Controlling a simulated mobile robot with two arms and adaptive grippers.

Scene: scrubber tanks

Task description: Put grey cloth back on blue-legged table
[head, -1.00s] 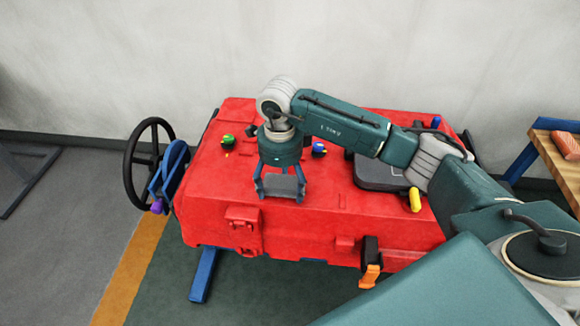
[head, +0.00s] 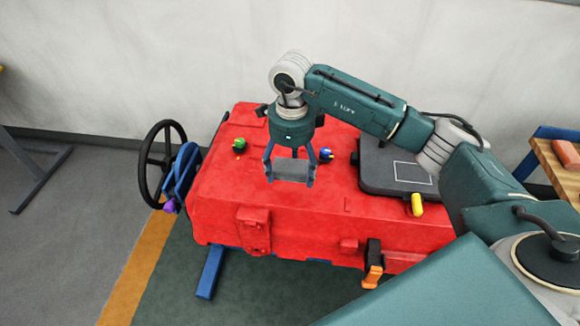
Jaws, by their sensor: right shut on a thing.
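My right gripper (head: 290,178) hangs fingers down over the red tank. It is shut on the grey cloth (head: 291,170), a small grey piece between its two fingers. The cloth appears to be above the tank top, though the exact gap is hard to judge. The blue-legged table (head: 546,153) has a wooden top and stands at the right edge, partly cut off. A reddish-orange block (head: 566,151) lies on it. My left gripper is not in view.
The red tank (head: 330,220) fills the middle, with green (head: 239,144) and blue (head: 326,154) knobs, a dark lid (head: 385,180) and a yellow handle (head: 416,203). A black handwheel (head: 153,158) stands at its left. Grey floor lies open at left.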

